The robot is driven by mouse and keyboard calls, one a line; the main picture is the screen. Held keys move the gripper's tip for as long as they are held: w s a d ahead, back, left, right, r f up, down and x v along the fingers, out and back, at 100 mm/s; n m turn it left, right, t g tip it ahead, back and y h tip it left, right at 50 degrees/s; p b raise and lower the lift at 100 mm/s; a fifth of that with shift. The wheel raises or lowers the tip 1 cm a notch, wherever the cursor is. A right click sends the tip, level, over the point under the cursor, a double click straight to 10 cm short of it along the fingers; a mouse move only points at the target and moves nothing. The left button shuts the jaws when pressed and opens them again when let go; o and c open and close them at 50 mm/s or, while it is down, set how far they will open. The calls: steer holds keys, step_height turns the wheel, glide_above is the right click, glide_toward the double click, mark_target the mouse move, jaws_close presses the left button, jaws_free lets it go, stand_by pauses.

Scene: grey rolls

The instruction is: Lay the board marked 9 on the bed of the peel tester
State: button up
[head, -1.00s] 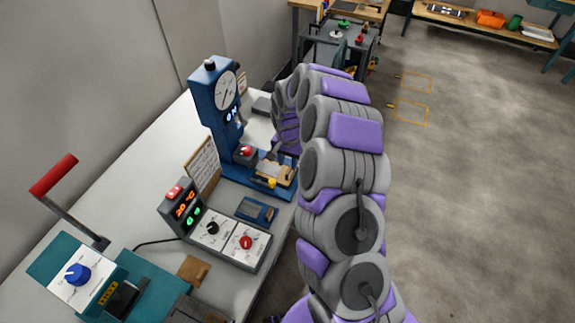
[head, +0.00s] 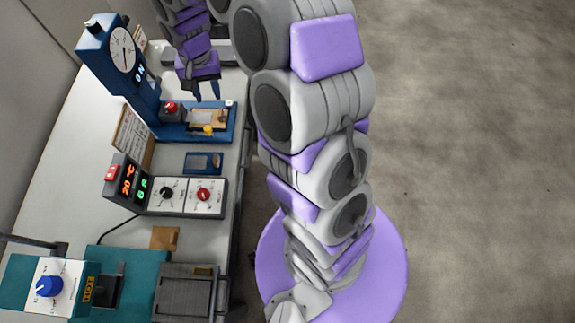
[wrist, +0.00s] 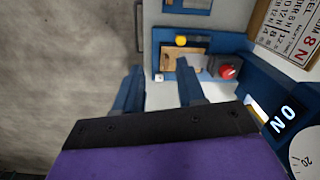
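The peel tester (head: 106,60) is a blue stand with a round dial and a lit display, at the left of the head view. Its blue bed (head: 229,125) extends to the right. A tan board (head: 207,117) lies on the bed; it also shows in the wrist view (wrist: 171,60). No number is readable on it. My gripper (head: 206,97) is open and empty, apart from the board and above the far side of the bed. In the wrist view its two fingers (wrist: 158,74) are spread, and the right fingertip overlaps the board's edge in the picture.
A red-topped knob (head: 171,108) and a yellow knob (head: 208,129) flank the board. A small blue tray (head: 203,162), a control box (head: 185,196) and a teal hot press (head: 125,285) stand nearer. Open floor (head: 470,150) lies right of the bench.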

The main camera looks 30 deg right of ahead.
steer(key=s+d+r+n, duration=0.1)
steer(key=s+r, duration=0.3)
steer(key=s, duration=1.2)
steer(key=s+d+r+n+g, duration=0.1)
steer(key=s+r+n, duration=0.2)
steer(key=s, duration=1.4)
steer(key=shift+s+d+r+n, duration=0.2)
steer(key=shift+s+r+n, duration=0.1)
steer(key=shift+r, duration=0.45)
